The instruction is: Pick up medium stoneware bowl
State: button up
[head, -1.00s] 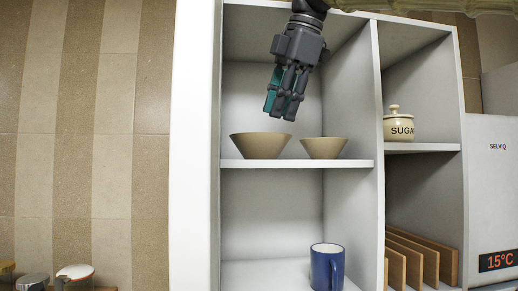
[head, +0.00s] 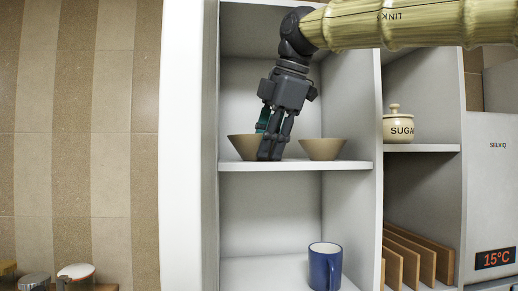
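Two tan stoneware bowls stand upright on the upper shelf. The left bowl (head: 240,147) looks larger than the right bowl (head: 323,149); which one counts as medium I cannot tell for sure. My gripper (head: 267,143) points down at the right side of the left bowl. Its dark near finger is in front of that bowl and hides part of it. The teal pad of its far finger shows behind, above the rim, with a gap between the fingers. The fingers look open; whether they touch the bowl is hidden.
The bowls' shelf board (head: 295,166) is bounded by a divider on the right. A sugar jar (head: 398,125) stands in the right compartment. A blue mug (head: 325,266) is below, and wooden boards (head: 410,258) stand upright at the lower right.

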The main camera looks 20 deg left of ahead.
jog(key=shift+c, duration=0.2)
jog(key=shift+f, duration=0.1)
grip_shut()
